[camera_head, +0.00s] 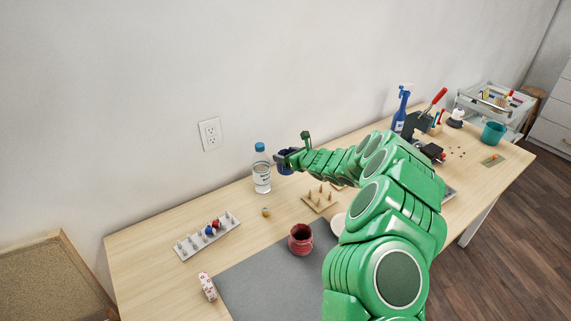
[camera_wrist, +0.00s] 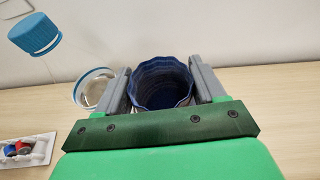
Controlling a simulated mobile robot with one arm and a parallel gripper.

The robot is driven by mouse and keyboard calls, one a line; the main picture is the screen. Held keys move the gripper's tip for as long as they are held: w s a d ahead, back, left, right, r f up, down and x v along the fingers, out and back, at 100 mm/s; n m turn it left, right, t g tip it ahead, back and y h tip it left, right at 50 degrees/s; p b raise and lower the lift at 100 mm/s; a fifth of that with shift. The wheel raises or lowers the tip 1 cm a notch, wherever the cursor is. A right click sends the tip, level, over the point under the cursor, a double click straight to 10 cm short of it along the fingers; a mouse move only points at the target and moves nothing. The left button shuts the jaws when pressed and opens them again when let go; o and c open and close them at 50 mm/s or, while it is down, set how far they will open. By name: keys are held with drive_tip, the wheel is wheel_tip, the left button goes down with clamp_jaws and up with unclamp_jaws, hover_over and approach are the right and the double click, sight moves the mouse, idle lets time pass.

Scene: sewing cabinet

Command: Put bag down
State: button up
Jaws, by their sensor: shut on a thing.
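A dark blue, open-topped bag with a pleated, round rim is between the fingers of my gripper in the wrist view (camera_wrist: 162,84). In the head view the blue bag (camera_head: 285,166) shows in part at the end of my green arm, near the wall side of the table. My gripper (camera_head: 290,158) is shut on it, with one grey finger on each side in the wrist view. The bag's underside is hidden, so I cannot tell whether it touches the table (camera_head: 150,240). A similar red bag (camera_head: 300,240) stands upright at the mat's edge.
A clear bottle (camera_head: 262,175) with a blue cap stands close left of the blue bag. A pegged wooden board (camera_head: 319,199), a white spool rack (camera_head: 190,246) and a grey mat (camera_head: 265,285) lie nearby. A blue spray bottle (camera_head: 402,110) stands farther right.

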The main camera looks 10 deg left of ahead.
drive_tip(key=shift+w+a+f, duration=0.15)
drive_tip(key=shift+w+f, duration=0.35)
drive_tip(key=shift+f, duration=0.05)
drive_tip(key=shift+w+a+f, duration=0.15)
drive_tip(key=shift+w+f, duration=0.3)
drive_tip(key=shift+f, duration=0.1)
drive_tip(key=shift+f, duration=0.1)
drive_tip(key=shift+w+a+f, duration=0.1)
drive_tip(key=shift+w+f, duration=0.05)
drive_tip(key=shift+f, duration=1.5)
drive_tip(key=shift+f, duration=0.1)
drive_tip(key=o, duration=1)
drive_tip(key=shift+o, duration=0.2)
